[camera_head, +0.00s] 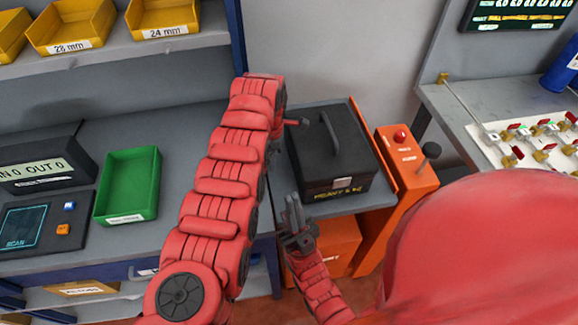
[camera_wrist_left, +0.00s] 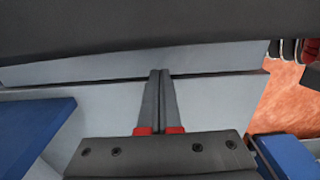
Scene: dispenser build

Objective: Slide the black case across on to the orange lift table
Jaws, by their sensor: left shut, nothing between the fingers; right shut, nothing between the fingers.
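The black case (camera_head: 325,160), with a handle on its lid, sits upright on the grey top of the orange lift table (camera_head: 370,204). Its left edge is partly hidden by my left arm and gripper. My left gripper (camera_head: 301,122) is shut and empty at the case's left side, near the far end. In the left wrist view its shut fingers point at a dark surface, likely the case (camera_wrist_left: 160,30); I cannot tell if they touch. My right gripper (camera_head: 292,215) is shut and empty, fingers pointing up, just off the case's near left corner.
The grey bench (camera_head: 115,250) at left holds a green tray (camera_head: 130,187) and a scan panel (camera_head: 40,225). An orange control post (camera_head: 405,160) stands right of the case. A bench with a white valve board (camera_head: 500,150) is at far right.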

